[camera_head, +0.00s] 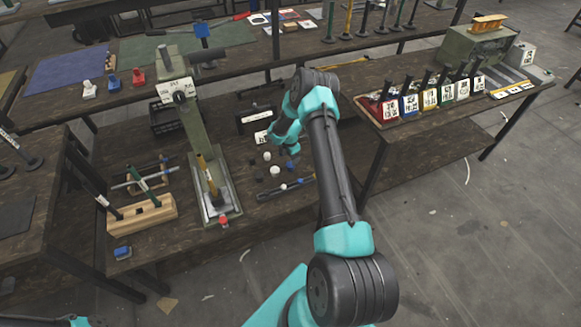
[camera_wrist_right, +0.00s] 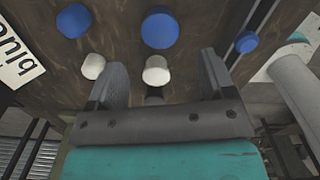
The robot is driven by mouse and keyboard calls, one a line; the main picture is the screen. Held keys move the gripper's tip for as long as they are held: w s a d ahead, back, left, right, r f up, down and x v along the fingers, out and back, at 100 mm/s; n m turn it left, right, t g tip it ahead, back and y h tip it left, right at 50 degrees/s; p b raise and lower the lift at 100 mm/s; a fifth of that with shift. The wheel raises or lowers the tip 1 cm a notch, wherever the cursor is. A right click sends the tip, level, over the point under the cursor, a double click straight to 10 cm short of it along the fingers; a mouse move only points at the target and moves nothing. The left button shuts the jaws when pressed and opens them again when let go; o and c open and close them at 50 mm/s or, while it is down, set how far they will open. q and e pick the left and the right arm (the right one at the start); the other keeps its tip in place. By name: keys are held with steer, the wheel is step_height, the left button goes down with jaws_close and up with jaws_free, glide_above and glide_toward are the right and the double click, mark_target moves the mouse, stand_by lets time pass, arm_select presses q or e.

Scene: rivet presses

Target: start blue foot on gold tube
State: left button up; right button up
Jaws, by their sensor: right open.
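A gold tube (camera_head: 205,172) stands upright in the press (camera_head: 189,128) on the middle table. Small blue feet lie on the table right of the press; the wrist view shows round blue pieces (camera_wrist_right: 160,30), (camera_wrist_right: 75,20) and (camera_wrist_right: 247,42). White pieces (camera_wrist_right: 93,66) lie among them. My right gripper (camera_head: 286,145) is over this group. In the right wrist view its jaws (camera_wrist_right: 161,68) are apart, with a white piece (camera_wrist_right: 156,70) showing between the fingers. I cannot tell whether it touches them. My left gripper does not show.
A wooden rack (camera_head: 140,217) with tubes stands left of the press. A red piece (camera_head: 223,221) and a blue piece (camera_head: 123,252) sit near the table's front edge. Coloured labelled holders (camera_head: 430,98) line the right table. A "blue" label (camera_wrist_right: 18,68) lies beside the pieces.

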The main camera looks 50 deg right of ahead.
mark_target(290, 164)
steer(key=shift+f, duration=1.05)
steer(key=shift+f, duration=0.15)
steer(key=shift+s+d+f, duration=0.1)
steer(key=shift+d+f, duration=0.05)
steer(key=shift+f, duration=1.1)
steer(key=shift+d+f, duration=0.15)
steer(key=shift+f, duration=1.05)
steer(key=shift+c, duration=0.2)
steer(key=c, duration=0.9)
